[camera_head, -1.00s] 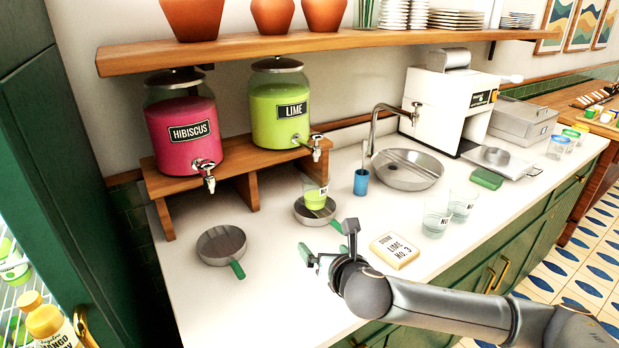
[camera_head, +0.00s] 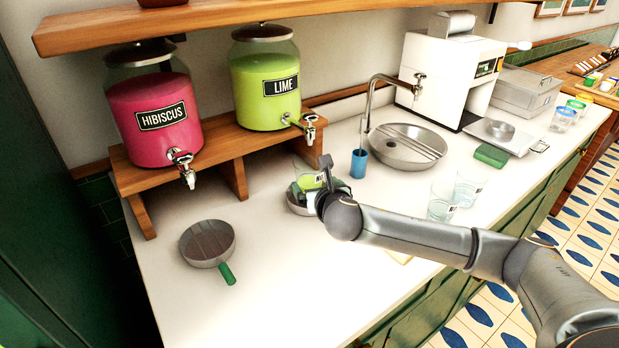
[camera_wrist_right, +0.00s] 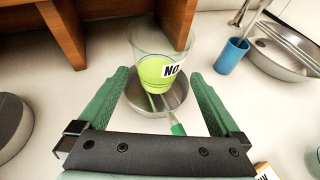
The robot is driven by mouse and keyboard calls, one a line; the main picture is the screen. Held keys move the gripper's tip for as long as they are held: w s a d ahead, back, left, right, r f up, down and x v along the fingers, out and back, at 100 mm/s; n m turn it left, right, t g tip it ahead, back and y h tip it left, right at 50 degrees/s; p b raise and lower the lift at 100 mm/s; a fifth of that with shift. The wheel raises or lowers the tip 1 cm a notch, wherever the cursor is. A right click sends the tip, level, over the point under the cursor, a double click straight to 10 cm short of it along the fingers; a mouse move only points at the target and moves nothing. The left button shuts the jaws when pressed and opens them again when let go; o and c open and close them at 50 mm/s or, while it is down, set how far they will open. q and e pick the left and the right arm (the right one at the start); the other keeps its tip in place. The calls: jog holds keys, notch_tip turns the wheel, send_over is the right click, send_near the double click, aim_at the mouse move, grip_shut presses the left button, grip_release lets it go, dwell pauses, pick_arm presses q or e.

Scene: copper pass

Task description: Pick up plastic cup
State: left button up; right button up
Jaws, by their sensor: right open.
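The plastic cup (camera_wrist_right: 160,66) is clear with green liquid and a white label. It stands upright on a round metal drip pan (camera_wrist_right: 149,102) with a green handle. In the head view the cup (camera_head: 308,177) is partly hidden behind my right gripper (camera_head: 314,186). In the right wrist view my right gripper (camera_wrist_right: 160,90) is open, its green fingers spread on either side of the pan. The cup is ahead between the fingers, with visible space on both sides. My left gripper is not in view.
A blue cup (camera_head: 359,163) stands close to the right, before the sink (camera_head: 408,150). The lime dispenser (camera_head: 265,85) and its wooden stand (camera_head: 222,148) are behind. Clear cups (camera_head: 441,206) stand farther right.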

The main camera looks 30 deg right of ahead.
aim_at(307, 163)
jog(key=shift+x, duration=2.9)
jog(key=shift+a, duration=0.15)
jog(key=c, duration=1.3)
jog(key=shift+o, duration=0.2)
jog(key=shift+r, duration=0.1)
jog(key=shift+w+r, duration=0.1)
jog(key=shift+r, duration=1.6)
jog(key=s+a, duration=0.2)
jog(key=s, duration=0.6)
jog(key=s+a, duration=0.2)
jog(key=s, duration=0.7)
jog(key=shift+a+b, duration=0.3)
jog(key=shift+b, duration=0.05)
jog(key=shift+s, duration=0.25)
